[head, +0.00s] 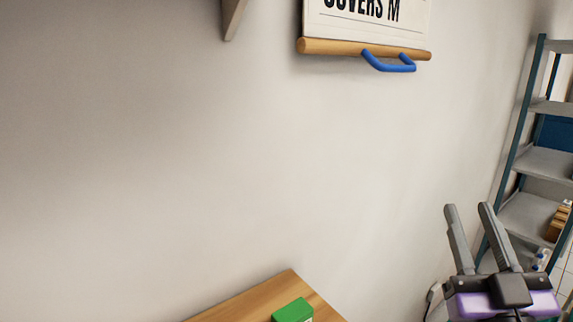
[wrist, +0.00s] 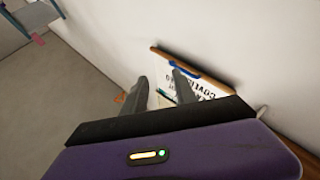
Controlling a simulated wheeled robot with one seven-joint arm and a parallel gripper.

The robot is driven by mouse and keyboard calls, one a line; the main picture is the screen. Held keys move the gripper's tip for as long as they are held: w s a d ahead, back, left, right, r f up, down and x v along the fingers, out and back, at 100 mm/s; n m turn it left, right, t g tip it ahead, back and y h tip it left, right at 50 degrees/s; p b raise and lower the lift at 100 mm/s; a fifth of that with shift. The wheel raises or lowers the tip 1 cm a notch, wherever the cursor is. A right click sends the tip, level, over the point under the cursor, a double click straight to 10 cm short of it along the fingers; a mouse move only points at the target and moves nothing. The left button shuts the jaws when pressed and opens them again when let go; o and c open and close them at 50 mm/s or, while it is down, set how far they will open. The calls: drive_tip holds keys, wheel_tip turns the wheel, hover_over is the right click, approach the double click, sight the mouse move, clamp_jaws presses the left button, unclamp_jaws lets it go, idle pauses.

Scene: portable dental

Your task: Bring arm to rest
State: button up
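My gripper (head: 466,212) is raised at the lower right of the head view, with its two grey fingers pointing up. The fingers stand apart and nothing shows between them. In the wrist view the gripper (wrist: 155,82) also shows spread fingers, with the wall and the hanging sign behind them. The purple body of my gripper fills the lower part of that view.
A sign with a wooden rod (head: 340,48) and a blue handle (head: 390,62) hangs on the wall. A wooden surface (head: 245,300) bears a green object (head: 293,311) at the bottom. A shelf rack (head: 540,160) stands at right, behind my gripper.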

drive_tip(key=s+a+f+g, duration=0.2)
drive_tip(key=s+f+g, duration=0.1)
drive_tip(key=s+f, duration=0.6)
drive_tip(key=s+a+f+g+y+p, duration=0.1)
drive_tip(key=s+a+f+g, duration=0.1)
drive_tip(key=s+f, duration=0.8)
drive_tip(key=s+a+f+g+y, duration=0.1)
drive_tip(key=s+f+g, duration=0.3)
drive_tip(key=s+f, duration=0.5)
drive_tip(key=s+a, duration=0.1)
drive_tip(key=s, duration=0.6)
drive_tip(key=shift+a+f+m, duration=0.15)
drive_tip(key=shift+f+m, duration=0.1)
drive_tip(key=shift+m, duration=0.15)
drive_tip(key=shift+s, duration=0.1)
drive_tip(key=shift+c, duration=0.4)
